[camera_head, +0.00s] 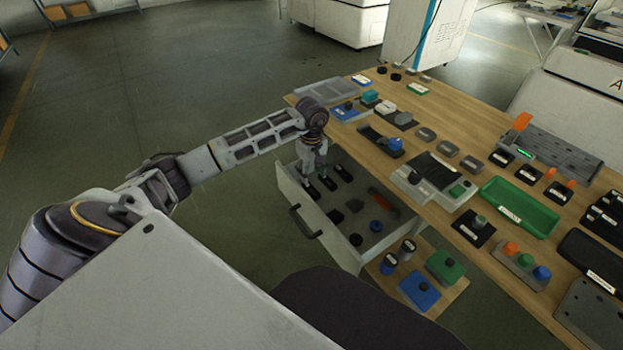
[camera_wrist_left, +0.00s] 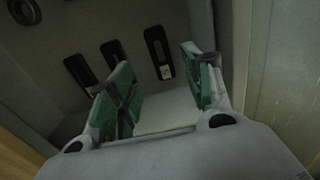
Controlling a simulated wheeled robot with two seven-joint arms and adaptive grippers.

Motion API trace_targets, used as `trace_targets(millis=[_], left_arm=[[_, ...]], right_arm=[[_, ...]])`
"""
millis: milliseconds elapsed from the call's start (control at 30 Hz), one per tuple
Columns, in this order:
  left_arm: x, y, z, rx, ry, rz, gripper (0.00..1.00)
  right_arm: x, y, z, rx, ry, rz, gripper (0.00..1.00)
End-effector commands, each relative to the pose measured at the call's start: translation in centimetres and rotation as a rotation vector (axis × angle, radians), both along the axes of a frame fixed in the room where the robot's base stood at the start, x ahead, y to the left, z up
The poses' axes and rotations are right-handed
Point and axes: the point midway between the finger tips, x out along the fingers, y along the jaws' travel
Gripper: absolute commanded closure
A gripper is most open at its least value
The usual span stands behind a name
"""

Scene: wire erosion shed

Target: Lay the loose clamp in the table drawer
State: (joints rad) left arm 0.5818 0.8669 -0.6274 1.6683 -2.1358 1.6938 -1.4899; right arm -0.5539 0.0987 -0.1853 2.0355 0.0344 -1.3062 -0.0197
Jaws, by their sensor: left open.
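The table drawer (camera_head: 282,183) is pulled out on the near side of the wooden table. My left gripper (camera_head: 314,174) points down into its far end, open and empty. In the left wrist view, its green-padded fingers (camera_wrist_left: 157,62) stand apart above the drawer floor. Three dark slotted clamp-like pieces lie there in a row: a left one (camera_wrist_left: 80,72), a middle one (camera_wrist_left: 113,56) and a right one (camera_wrist_left: 158,53) with a small pale label. The right one shows between the fingers, with no contact visible. I cannot tell which is the loose clamp. My right gripper is out of view.
The tabletop (camera_head: 455,119) holds many parts, with a green tray (camera_head: 519,207) and a grey tray (camera_head: 322,90). A lower board (camera_head: 448,293) carries blue and green blocks.

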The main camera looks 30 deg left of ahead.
Motion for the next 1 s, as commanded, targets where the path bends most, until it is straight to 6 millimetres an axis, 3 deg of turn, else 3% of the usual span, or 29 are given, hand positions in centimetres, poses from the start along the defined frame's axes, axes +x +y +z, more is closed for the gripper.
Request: trace_targets(millis=[100, 333, 1000], left_arm=[[0.0, 0.1, 1.9, 0.002, -0.001, 0.0, 0.5], [0.0, 0.0, 4.0, 0.0, 0.0, 0.0, 0.5], [0.0, 0.0, 4.4, 0.0, 0.001, 0.0, 0.5]], right_arm=[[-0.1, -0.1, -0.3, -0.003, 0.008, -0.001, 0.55], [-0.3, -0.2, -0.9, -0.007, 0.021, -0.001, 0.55], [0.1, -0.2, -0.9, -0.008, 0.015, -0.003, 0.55]])
